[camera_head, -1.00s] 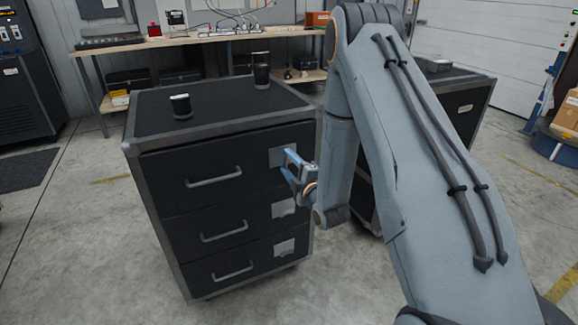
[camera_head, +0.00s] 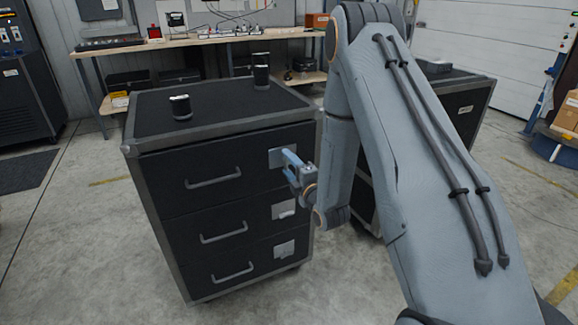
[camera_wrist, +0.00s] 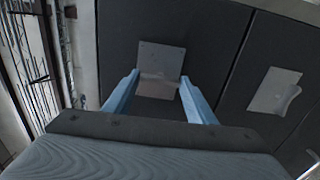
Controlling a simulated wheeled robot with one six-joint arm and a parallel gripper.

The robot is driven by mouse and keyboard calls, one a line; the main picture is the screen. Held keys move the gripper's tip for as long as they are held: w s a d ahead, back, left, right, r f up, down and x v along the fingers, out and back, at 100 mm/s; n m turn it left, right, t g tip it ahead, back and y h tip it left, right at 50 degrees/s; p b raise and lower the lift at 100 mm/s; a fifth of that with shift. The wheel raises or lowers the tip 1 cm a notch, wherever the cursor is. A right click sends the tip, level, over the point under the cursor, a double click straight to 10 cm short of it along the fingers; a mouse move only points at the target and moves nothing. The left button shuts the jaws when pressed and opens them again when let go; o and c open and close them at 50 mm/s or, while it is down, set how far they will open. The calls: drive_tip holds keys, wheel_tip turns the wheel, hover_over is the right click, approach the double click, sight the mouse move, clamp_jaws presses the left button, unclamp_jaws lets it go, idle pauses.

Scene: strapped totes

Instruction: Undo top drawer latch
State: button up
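The black drawer cabinet (camera_head: 222,132) has three stacked drawers, each with a grey bar handle and a metal latch plate at its right. The top drawer's latch plate (camera_head: 276,158) is partly hidden behind my gripper (camera_head: 290,162) in the head view. In the wrist view that latch (camera_wrist: 160,58) lies ahead, and its lower tab shows between the two blue fingers. My gripper (camera_wrist: 160,77) is open, one finger on each side of the tab. I cannot tell whether the fingers touch the latch. The middle drawer's latch (camera_wrist: 270,92) is at the right in the wrist view.
Two dark cylinders, one short (camera_head: 181,107) and one tall (camera_head: 261,76), stand on the cabinet top. A second black case (camera_head: 468,105) stands behind my arm at the right. A workbench (camera_head: 200,41) runs along the back wall. The floor left of the cabinet is clear.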

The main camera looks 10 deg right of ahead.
drive_tip(key=shift+o, duration=1.4)
drive_tip(key=s+d, duration=0.1)
drive_tip(key=s, duration=0.6)
drive_tip(key=shift+s+d+b, duration=0.25)
drive_tip(key=shift+s+b, duration=0.1)
